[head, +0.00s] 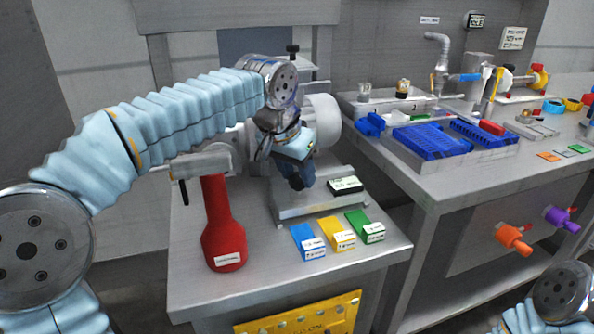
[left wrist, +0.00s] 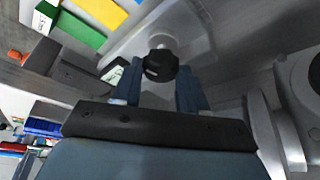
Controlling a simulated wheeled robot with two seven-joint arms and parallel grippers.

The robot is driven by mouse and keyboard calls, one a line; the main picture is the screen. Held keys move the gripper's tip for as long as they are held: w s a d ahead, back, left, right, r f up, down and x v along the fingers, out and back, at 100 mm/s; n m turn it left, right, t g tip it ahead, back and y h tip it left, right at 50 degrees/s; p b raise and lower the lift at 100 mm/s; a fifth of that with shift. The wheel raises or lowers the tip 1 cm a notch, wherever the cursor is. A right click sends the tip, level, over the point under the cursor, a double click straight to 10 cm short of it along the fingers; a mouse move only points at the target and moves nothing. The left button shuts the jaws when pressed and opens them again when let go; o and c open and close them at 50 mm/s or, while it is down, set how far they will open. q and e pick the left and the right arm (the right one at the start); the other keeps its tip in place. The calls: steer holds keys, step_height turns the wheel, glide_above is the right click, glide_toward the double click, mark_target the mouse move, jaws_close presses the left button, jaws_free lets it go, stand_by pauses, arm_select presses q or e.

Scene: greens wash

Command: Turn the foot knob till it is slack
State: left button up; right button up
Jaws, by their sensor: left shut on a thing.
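The foot knob (left wrist: 160,65) is a black lobed knob. It shows in the left wrist view, between the two blue fingers of my left gripper (left wrist: 160,88), which is shut on it. In the head view my left gripper (head: 296,182) points down at the grey base (head: 320,204) of the bench machine (head: 320,118). The knob is hidden behind the gripper and wrist there. I cannot tell from these frames how tight the knob is. My right gripper is out of view; only part of my right arm shows at the bottom right.
A red club-shaped part (head: 222,232) stands left of the base. Blue (head: 306,240), yellow (head: 337,233) and green (head: 365,226) labelled blocks lie in front. A small black labelled box (head: 345,185) sits close right of the gripper. The right-hand bench holds a blue tray (head: 432,146).

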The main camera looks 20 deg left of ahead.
arm_select(q)
steer(key=o, duration=1.1)
steer(key=shift+c, duration=0.2)
steer(key=shift+r, duration=0.1)
steer(key=v, duration=1.3)
steer(key=shift+s+r, duration=0.25)
steer(key=shift+r, duration=0.05)
